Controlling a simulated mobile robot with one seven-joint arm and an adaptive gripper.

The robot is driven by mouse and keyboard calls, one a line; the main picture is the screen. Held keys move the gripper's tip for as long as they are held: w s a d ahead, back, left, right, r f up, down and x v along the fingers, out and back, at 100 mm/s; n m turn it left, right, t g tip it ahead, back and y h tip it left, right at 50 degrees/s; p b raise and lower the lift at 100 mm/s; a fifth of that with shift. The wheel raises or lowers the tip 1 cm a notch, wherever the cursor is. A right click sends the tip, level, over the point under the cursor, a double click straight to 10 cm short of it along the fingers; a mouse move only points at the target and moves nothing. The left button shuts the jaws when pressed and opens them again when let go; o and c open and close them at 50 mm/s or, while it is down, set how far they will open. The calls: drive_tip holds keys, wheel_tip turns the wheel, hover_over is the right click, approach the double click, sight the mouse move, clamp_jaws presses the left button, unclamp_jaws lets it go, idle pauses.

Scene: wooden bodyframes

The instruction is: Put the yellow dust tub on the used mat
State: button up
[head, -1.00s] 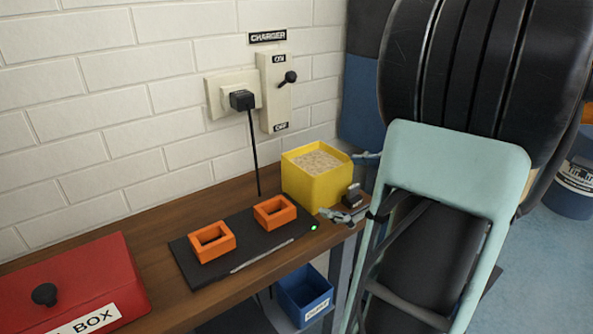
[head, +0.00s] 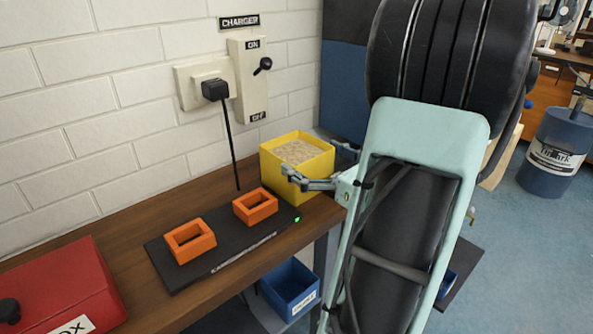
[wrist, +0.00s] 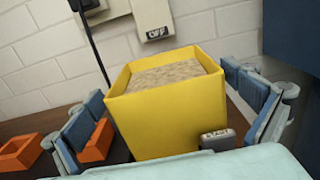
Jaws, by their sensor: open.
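The yellow dust tub (head: 282,178) is an open square box filled with tan dust, upright on the wooden bench near the wall. It is also large in the middle of the wrist view (wrist: 168,120). My gripper (head: 311,158) is open at the tub, one finger in front of it and the other partly hidden behind its right side. In the wrist view my gripper (wrist: 163,93) has its fingers on either side of the tub, with gaps showing. I cannot pick out a mat marked as used.
A black charging pad (head: 218,243) with two orange frames lies left of the tub. A red box (head: 62,292) stands further left, and a blue bin (head: 290,287) sits below the bench edge. A small labelled holder (wrist: 216,139) is close to the tub's near right side.

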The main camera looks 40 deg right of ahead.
sight(281, 138)
drive_tip(key=w, duration=0.5)
drive_tip(key=shift+a, duration=0.15)
drive_tip(key=c, duration=1.7)
drive_tip(key=shift+c, duration=0.5)
drive_tip(key=shift+r, duration=0.1)
